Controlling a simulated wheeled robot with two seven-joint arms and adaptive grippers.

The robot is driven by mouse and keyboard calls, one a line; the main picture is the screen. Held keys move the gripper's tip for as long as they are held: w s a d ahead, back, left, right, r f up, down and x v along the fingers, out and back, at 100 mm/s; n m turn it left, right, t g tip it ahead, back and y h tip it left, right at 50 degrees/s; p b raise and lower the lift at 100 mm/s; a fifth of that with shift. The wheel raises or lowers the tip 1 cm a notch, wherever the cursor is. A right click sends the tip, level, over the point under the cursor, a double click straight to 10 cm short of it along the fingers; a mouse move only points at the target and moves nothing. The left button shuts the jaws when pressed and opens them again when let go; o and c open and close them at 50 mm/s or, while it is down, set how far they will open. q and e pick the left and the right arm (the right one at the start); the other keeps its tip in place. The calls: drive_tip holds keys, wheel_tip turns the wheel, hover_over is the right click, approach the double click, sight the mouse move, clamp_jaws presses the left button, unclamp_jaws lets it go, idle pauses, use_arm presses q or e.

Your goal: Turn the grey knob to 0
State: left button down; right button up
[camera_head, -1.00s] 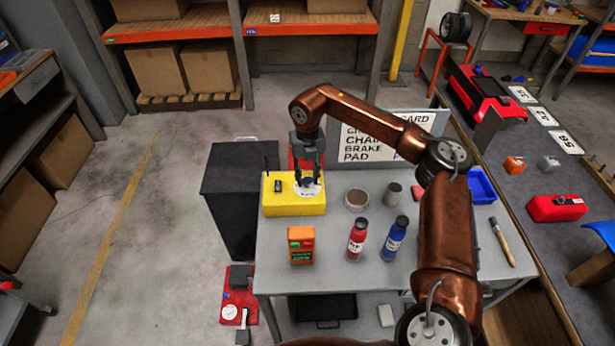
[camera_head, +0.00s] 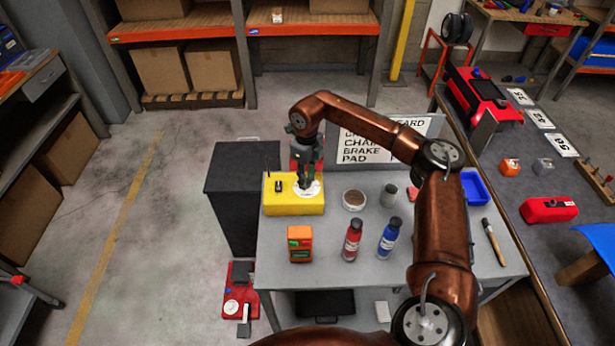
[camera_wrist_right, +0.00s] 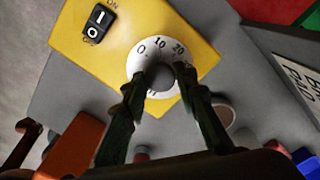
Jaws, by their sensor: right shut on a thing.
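The yellow box (camera_head: 275,206) sits at the back left of the grey table. It carries a white round dial (camera_wrist_right: 182,90) marked 0, 10, 20, with further marks partly hidden. The grey knob (camera_wrist_right: 158,76) stands at the dial's middle; its pointer cannot be made out. My right gripper (camera_head: 306,184) reaches down to the dial from above. In the right wrist view its two dark fingers (camera_wrist_right: 159,80) are shut on the knob, one on each side. My left gripper is not in view.
A black rocker switch (camera_wrist_right: 98,22) is on the same box. An orange device (camera_head: 300,244), a red bottle (camera_head: 352,240), a blue bottle (camera_head: 389,238) and a round dish (camera_head: 354,200) stand on the table (camera_head: 330,268). A lettered board (camera_head: 370,145) stands behind.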

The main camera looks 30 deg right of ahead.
drive_tip(key=n, duration=0.3)
drive_tip(key=shift+r+n+p, duration=0.1)
drive_tip(key=shift+n+p, duration=0.2)
drive_tip(key=shift+n, duration=1.6)
drive_tip(key=o, duration=1.2)
wheel_tip(320, 180, up, 12)
drive_tip(key=shift+f, duration=0.1)
